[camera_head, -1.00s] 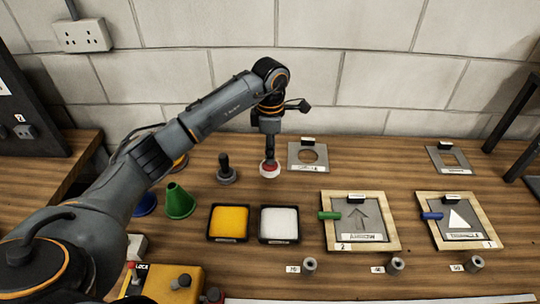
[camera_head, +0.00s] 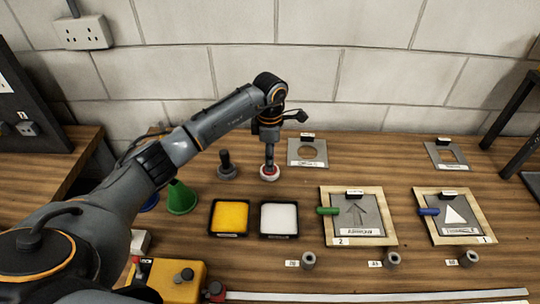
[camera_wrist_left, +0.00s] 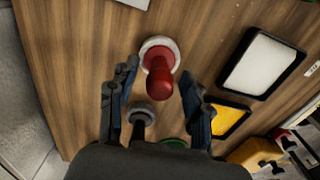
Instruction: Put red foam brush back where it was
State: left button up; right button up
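The red foam brush (camera_head: 269,171) stands upright on the table, its lower end in a white ring, behind the white pad. In the left wrist view its red handle (camera_wrist_left: 161,84) points toward the camera. My left gripper (camera_head: 269,147) points down directly above the brush in the head view. In the left wrist view my left gripper (camera_wrist_left: 156,90) has its fingers spread on either side of the handle, with gaps showing. My right gripper is not in view.
A dark-handled tool (camera_head: 227,168) stands just left of the brush. A green cone (camera_head: 181,198), yellow pad (camera_head: 230,218) and white pad (camera_head: 279,219) are nearby. A stencil plate (camera_head: 307,155) lies to the right, with framed stencils (camera_head: 330,238) in front of it.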

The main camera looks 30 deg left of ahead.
pick_arm(q)
jog(key=shift+r, duration=0.1)
jog(key=shift+r, duration=0.25)
notch_tip(320, 180, up, 10)
jog(key=b, duration=0.3)
jog(key=shift+r, duration=0.25)
jog(key=shift+r+b, duration=0.3)
jog(key=shift+r, duration=0.3)
